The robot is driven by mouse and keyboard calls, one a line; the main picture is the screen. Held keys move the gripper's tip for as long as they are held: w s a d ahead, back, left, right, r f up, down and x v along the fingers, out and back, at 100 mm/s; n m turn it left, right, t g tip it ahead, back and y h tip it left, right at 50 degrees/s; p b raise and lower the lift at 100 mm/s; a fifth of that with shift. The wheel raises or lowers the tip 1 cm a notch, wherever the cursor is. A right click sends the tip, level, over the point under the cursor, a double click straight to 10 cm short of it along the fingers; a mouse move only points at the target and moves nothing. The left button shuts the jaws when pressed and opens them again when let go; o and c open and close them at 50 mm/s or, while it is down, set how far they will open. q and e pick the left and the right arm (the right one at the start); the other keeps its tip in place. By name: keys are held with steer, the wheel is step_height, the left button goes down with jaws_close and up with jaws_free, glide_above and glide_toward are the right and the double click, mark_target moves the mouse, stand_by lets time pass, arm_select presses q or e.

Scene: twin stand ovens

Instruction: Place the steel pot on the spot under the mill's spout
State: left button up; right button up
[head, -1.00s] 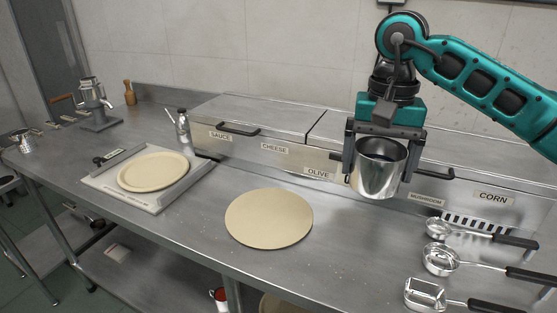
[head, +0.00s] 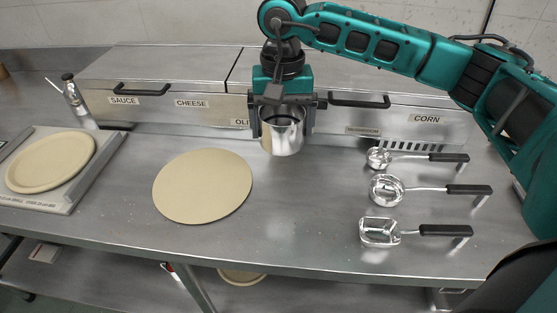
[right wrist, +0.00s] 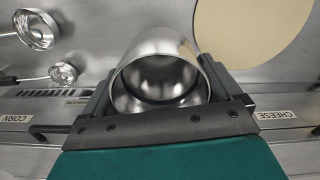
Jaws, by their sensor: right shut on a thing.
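The steel pot (head: 283,139) is a shiny open-topped cylinder, upright, in front of the bin labelled OLIVE. My right gripper (head: 283,128) has its two fingers against opposite sides of the pot and is shut on it. The pot seems held above the counter, but the gap is hard to judge. In the right wrist view the pot (right wrist: 162,78) sits between the fingers (right wrist: 162,90), and its inside looks empty. The mill and the spot under its spout are outside the current views. My left gripper is not in view.
Steel bins (head: 160,75) line the back. A round tan disc (head: 203,186) lies front left of the pot. A board with a tan plate (head: 50,162) and a bottle (head: 76,104) are farther left. Several ladles and scoops (head: 386,190) lie at right. Counter between is bare.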

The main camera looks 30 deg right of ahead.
step_height(320, 180, down, 11)
steer(key=shift+r, duration=0.15)
stand_by(0.4)
steer(key=shift+f, duration=0.2)
steer(key=o, duration=0.8)
steer(key=shift+r, duration=0.1)
